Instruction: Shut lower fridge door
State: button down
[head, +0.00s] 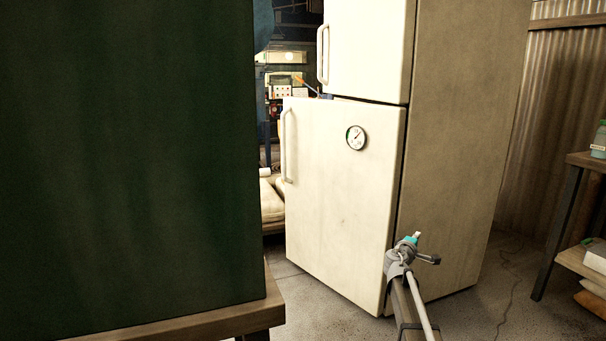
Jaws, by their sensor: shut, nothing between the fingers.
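The off-white fridge (460,130) stands at the centre right. Its lower door (335,210) is ajar, with its left edge swung out past the left edge of the upper door (370,50). The lower door has a vertical handle (289,145) on its left side and a round dial (356,137) near its top right. My gripper (416,237) is shut and empty, in front of the fridge's lower right part near the door's right edge. I cannot tell if it touches the fridge. The fridge's inside is hidden behind the door.
A large dark green block (130,150) on a wooden-topped table (190,322) fills the left side. A shelf table (585,160) stands at the right. Sacks (271,200) lie behind the door's left edge. Concrete floor (490,310) is open at the lower right, with a thin cable.

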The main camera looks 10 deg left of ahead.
aim_at(342, 191)
jog(key=u, duration=1)
jog(key=i, duration=0.1)
jog(key=z, duration=2.65)
jog(key=i, duration=1.05)
jog(key=u, duration=0.05)
